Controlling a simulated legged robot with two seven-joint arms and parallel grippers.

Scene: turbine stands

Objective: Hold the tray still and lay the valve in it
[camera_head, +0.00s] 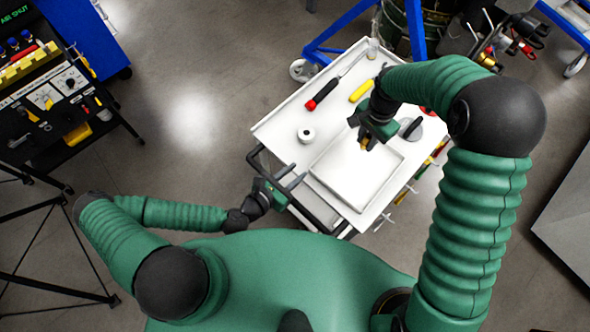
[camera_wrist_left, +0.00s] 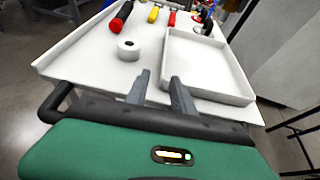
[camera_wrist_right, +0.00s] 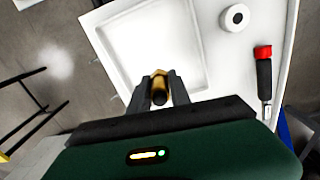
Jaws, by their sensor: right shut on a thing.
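In the right wrist view the tray (camera_wrist_right: 160,40) lies beyond the valve. My left gripper (camera_head: 291,177) is open at the cart's near edge, beside the tray's near left corner.
A grey round part (camera_head: 411,129) sits right of my right gripper. A dark handle (camera_head: 258,163) borders the cart's near side.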

